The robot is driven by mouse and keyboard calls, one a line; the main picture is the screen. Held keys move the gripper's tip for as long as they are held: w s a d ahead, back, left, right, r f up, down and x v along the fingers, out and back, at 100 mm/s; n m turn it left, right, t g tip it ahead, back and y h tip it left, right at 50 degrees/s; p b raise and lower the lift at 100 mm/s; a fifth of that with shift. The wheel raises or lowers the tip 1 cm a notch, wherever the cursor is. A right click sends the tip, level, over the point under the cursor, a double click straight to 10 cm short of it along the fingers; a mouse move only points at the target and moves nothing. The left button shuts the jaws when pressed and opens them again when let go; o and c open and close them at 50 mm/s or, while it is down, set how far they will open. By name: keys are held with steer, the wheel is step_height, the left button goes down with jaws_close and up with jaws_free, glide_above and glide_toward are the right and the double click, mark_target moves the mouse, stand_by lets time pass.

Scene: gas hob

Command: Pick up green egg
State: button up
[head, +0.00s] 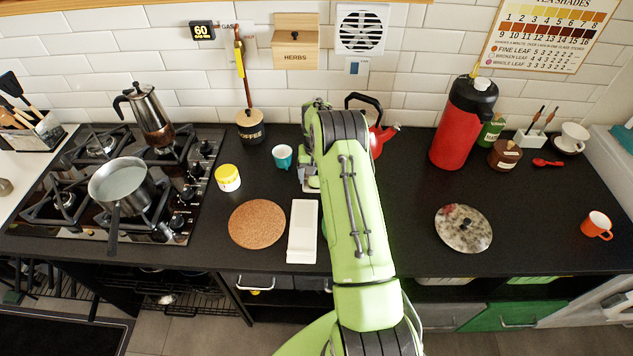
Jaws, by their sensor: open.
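My green arm reaches over the middle of the black counter (400,225). The end of my arm, with part of my gripper (310,181), shows just right of a small teal cup (283,156). My gripper is open, though its fingers are mostly hidden by the arm. No whole green egg is visible. A sliver of something green (322,229) shows between the white spoon rest and my forearm, too covered to name.
A white oblong rest (302,232) and a round cork mat (257,224) lie left of my arm. A red kettle (376,140) stands close behind it. A red flask (463,125) and stone disc (463,228) are to the right. A pot (122,182) is on the hob.

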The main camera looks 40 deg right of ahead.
steer(key=shift+f, duration=0.1)
steer(key=c, duration=0.8)
